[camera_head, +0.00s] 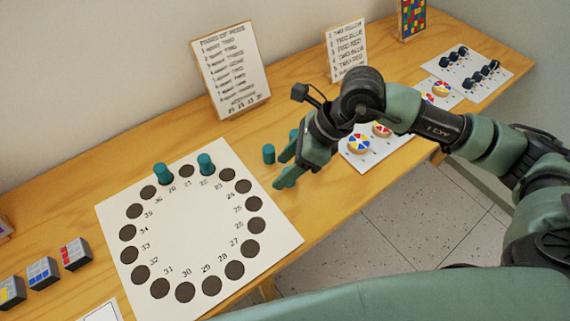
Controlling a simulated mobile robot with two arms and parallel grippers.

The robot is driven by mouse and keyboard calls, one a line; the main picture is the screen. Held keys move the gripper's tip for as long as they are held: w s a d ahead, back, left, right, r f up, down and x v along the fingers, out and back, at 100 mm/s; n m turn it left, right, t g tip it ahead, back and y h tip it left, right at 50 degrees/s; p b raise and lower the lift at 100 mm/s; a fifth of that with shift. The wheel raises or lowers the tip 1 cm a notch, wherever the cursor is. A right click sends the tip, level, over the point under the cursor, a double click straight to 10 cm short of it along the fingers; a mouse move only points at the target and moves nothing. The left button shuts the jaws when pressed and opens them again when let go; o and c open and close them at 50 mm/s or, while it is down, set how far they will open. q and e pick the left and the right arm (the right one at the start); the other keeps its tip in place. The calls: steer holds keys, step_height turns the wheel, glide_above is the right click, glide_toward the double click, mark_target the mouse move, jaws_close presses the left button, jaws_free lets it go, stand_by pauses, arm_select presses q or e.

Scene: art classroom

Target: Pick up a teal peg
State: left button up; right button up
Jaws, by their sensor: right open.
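Two teal pegs, one at the left (162,174) and one at the right (206,164), stand upright on the far side of a white sheet (195,230) with a numbered ring of dark circles. Another teal peg (268,154) stands on the wooden table to the right of the sheet. A further teal piece (293,134), likely a peg, is partly hidden behind my right gripper. My right gripper (283,171) is open and looks empty. Its fingers point left, just right of and nearer than the loose peg. My left gripper is out of view.
Coloured discs (360,143) lie on a sheet under my right arm. Dark pieces (485,74) sit on a sheet at the far right. Small coloured blocks (74,254) are at the left. A text board (231,75) stands against the wall. The table's front edge drops to the floor.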

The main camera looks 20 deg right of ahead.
steer(key=d, duration=0.1)
steer(key=w+d+f+h, duration=0.1)
steer(key=d+h, duration=0.1)
steer(key=d, duration=0.1)
steer(key=shift+w+d+f, duration=0.1)
steer(key=shift+w+f, duration=0.25)
steer(key=shift+w, duration=0.05)
steer(key=p+x, duration=0.1)
steer(key=x, duration=0.5)
steer(key=shift+w+f+p, duration=0.1)
steer(key=shift+f+p, duration=0.3)
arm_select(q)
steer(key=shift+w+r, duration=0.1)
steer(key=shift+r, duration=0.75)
arm_select(e)
jaws_close()
